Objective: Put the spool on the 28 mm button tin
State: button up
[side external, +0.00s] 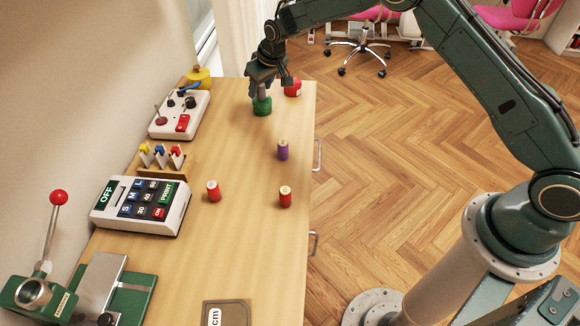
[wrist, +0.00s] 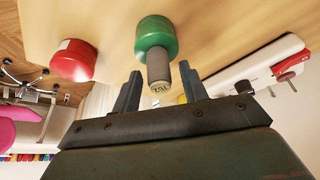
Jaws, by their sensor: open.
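A green tin (side external: 262,107) stands near the far end of the table, and it also shows in the wrist view (wrist: 156,36). A grey spool (wrist: 158,72) with a pale, marked end stands on the green tin, seemingly upright and touching it. My gripper (side external: 261,92) is just above the tin with its jaws open. In the wrist view, its two fingers (wrist: 160,85) are on either side of the spool, with gaps visible. In the side view the gripper mostly hides the spool. A red tin (side external: 293,88) stands beside the green one, and a yellow tin (side external: 199,75) is farther left. I cannot read tin sizes.
A white control box (side external: 180,115), a rack (side external: 165,165) and a keypad (side external: 141,204) line the left side. The table's right edge is near the red tin.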

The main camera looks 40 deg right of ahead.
jog(key=v, duration=1.1)
jog(key=shift+r, duration=0.1)
dwell(0.4)
jog(key=s+d+r, duration=0.2)
jog(key=s+r, duration=0.6)
jog(key=s, duration=0.2)
jog(key=s+d+r, duration=0.2)
jog(key=s+r, duration=0.7)
jog(key=s, duration=0.1)
jog(key=s+d+f+m+t, duration=0.1)
jog(key=s+d+f, duration=0.1)
jog(key=s, duration=2.2)
jog(key=shift+s+h, duration=0.3)
jog(key=shift+s, duration=0.05)
